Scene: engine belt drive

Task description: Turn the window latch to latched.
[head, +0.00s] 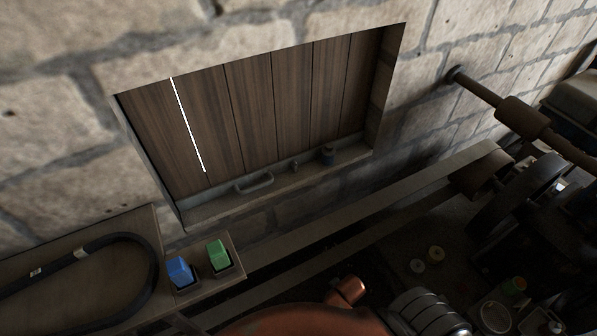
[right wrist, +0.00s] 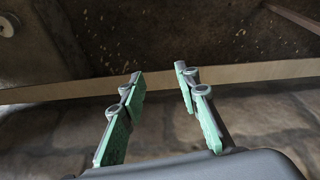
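The window is closed by a dark plank shutter (head: 255,105) set into the stone wall, in the head view. A bright vertical slit shows between two of its planks at the left. Along the shutter's bottom edge are a grey bar handle (head: 254,184), a small grey fitting (head: 294,166) and a dark bluish knob-like part (head: 327,155). I cannot tell for sure which of these is the latch, or its setting. My right gripper (right wrist: 159,76) shows in the right wrist view, open and empty, its green-padded fingers apart. No gripper shows in the head view, and the left gripper is not seen.
A blue block (head: 180,271) and a green block (head: 218,254) sit on a small board below the window. A black belt (head: 98,243) lies on a panel at the left. Machinery with a wheel and shaft (head: 520,115) fills the right. A long beam (head: 375,197) runs below the sill.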

